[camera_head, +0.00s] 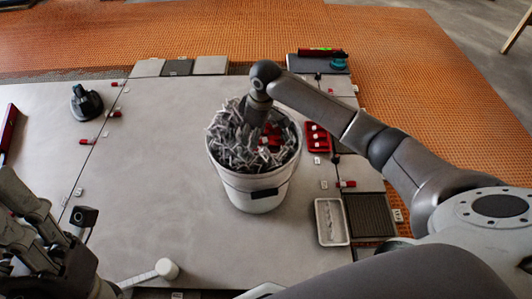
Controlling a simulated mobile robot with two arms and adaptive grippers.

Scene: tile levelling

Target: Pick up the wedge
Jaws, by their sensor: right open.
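A white bucket (253,192) stands on the large grey tiles, full of grey levelling clips (226,133). Red wedges (270,140) show among the clips. More red wedges lie in a red tray (325,150) just right of the bucket, and others sit along the tile joints, such as a red wedge (87,142) at the left. I cannot tell which wedge is meant. My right gripper (252,125) points down into the bucket, open; its fingertips are partly lost among the clips. My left gripper (38,235) is at the lower left, away from the wedges; its jaw state is unclear.
A dark suction cup tool (86,102) stands on the left tile. A white tray (331,222) lies right of the bucket. A white-headed mallet (166,268) lies at the front. Orange matting (440,70) covers the floor behind. The tile left of the bucket is clear.

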